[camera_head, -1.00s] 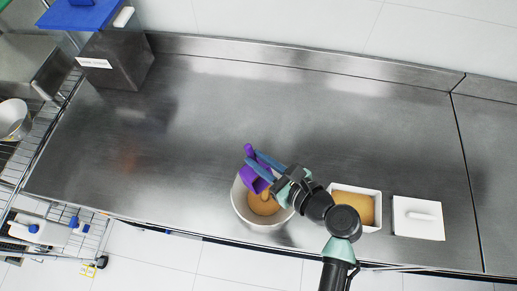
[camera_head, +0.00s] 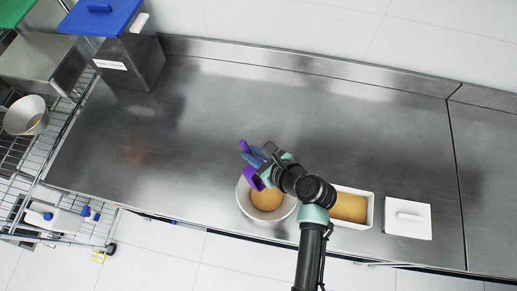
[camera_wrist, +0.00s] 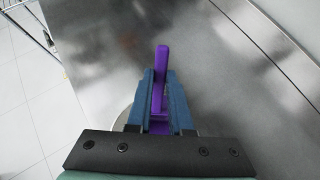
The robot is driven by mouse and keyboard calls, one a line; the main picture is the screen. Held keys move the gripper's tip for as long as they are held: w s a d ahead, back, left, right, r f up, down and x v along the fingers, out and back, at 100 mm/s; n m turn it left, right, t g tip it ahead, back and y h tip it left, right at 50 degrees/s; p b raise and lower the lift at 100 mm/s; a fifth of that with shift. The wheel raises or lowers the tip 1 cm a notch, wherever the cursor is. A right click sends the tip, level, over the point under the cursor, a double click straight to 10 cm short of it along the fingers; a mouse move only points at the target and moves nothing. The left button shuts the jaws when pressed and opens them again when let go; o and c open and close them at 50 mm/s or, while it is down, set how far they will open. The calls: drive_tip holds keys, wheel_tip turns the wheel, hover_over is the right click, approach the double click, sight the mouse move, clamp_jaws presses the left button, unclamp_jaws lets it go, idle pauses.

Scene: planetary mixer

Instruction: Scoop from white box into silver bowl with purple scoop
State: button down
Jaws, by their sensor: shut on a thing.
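My gripper (camera_head: 260,160) is shut on the handle of the purple scoop (camera_head: 253,180). In the wrist view the scoop's handle (camera_wrist: 162,62) stands between the blue fingers (camera_wrist: 160,100). The scoop's cup is over the upper left rim of the silver bowl (camera_head: 285,212), near the front edge of the steel counter. The bowl holds tan material (camera_head: 266,199). I cannot tell whether the scoop touches the bowl or holds anything. The white box (camera_head: 370,209) stands to the right of the bowl, with tan material (camera_head: 348,207) inside, partly hidden by my arm.
A white lid with a handle (camera_head: 408,220) lies right of the box. A dark bin (camera_head: 130,75) with a blue lid (camera_head: 100,14) stands at the back left. A wire rack (camera_head: 40,170) is at the left. The counter's middle (camera_head: 200,130) is clear.

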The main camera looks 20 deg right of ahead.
sight(246, 147)
drive_tip(key=shift+w, duration=0.2)
drive_tip(key=w+g, duration=0.1)
drive_tip(key=w+a+f+g+h, duration=0.1)
drive_tip(key=w+g, duration=0.1)
drive_tip(key=shift+a+f, duration=0.1)
drive_tip(key=shift+f, duration=0.05)
drive_tip(key=shift+w+f+g, duration=0.2)
drive_tip(key=shift+g, duration=0.4)
drive_tip(key=shift+w+a+f+h, duration=0.15)
drive_tip(key=shift+w+h, duration=0.05)
drive_tip(key=shift+h, duration=0.1)
drive_tip(key=f+g, duration=0.1)
drive_tip(key=w+f+g+b, duration=0.1)
drive_tip(key=w+f+g+h, duration=0.1)
drive_tip(key=shift+a+g, duration=0.3)
drive_tip(key=shift+g, duration=0.1)
